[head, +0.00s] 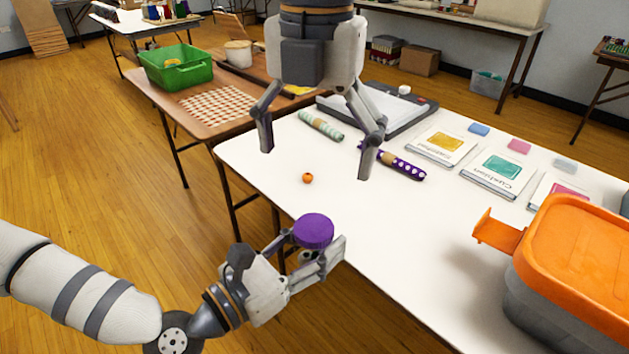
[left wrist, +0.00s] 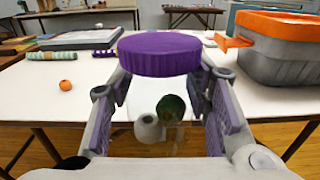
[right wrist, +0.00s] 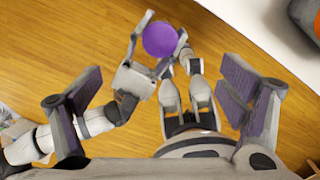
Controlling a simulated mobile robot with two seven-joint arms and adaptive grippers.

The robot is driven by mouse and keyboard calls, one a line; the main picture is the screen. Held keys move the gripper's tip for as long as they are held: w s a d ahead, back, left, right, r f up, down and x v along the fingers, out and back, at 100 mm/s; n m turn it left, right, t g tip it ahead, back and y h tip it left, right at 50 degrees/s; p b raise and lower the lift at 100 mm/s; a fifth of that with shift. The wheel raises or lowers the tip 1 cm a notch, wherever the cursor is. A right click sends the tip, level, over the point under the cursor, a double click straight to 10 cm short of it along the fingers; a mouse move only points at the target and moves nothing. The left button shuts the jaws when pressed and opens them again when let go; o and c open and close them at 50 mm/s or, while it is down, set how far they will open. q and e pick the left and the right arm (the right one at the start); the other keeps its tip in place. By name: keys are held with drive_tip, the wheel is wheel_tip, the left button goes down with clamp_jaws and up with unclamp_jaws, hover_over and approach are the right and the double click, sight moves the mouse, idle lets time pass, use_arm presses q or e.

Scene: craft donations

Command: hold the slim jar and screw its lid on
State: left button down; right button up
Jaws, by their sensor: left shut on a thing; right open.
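The slim jar (left wrist: 150,112) is clear glass with something white and something dark green showing in it. My left gripper (head: 316,254) is shut on the jar and holds it upright at the table's near edge. The purple lid (head: 313,230) sits level on the jar's mouth; it also shows in the left wrist view (left wrist: 160,53) and the right wrist view (right wrist: 159,40). I cannot tell how tightly it is threaded. In the head view the jar is mostly hidden by the lid and fingers. My right gripper (head: 316,165) is open and empty, above the lid and apart from it.
The white table (head: 400,225) bears an orange-lidded grey box (head: 575,265) at right, a small orange ball (head: 307,178), a mint roll (head: 321,125), a purple dotted roll (head: 402,167) and several booklets. A green bin (head: 178,68) stands on the brown table behind.

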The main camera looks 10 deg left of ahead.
wheel_tip(320, 180, up, 5)
drive_tip(key=shift+f, duration=0.1)
idle(0.4)
drive_tip(key=s+d+f+m+g+y, duration=0.1)
drive_tip(key=s+d+f+m, duration=0.35)
drive_tip(key=f+m, duration=0.5)
drive_tip(key=s+d+f+m+g+y, duration=0.1)
drive_tip(key=s+d+f+m+g, duration=0.3)
drive_tip(key=f, duration=0.9)
drive_tip(key=s+d+f+m+t+y, duration=0.1)
drive_tip(key=s+d+f+m+y, duration=0.1)
drive_tip(key=s+f+m, duration=0.6)
drive_tip(key=s+d+f+m+t+h, duration=0.1)
drive_tip(key=s+d+f+m+h, duration=0.1)
drive_tip(key=s+d+f+m, duration=0.4)
drive_tip(key=s+d+f+m+t+h, duration=0.1)
drive_tip(key=s+d+f+m+h, duration=0.1)
drive_tip(key=s+d+f+m, duration=0.4)
drive_tip(key=d+f, duration=0.1)
drive_tip(key=d, duration=0.3)
drive_tip(key=shift+d+f+m+t, duration=0.3)
drive_tip(key=shift+d+f+m, duration=0.05)
drive_tip(key=shift+f, duration=0.05)
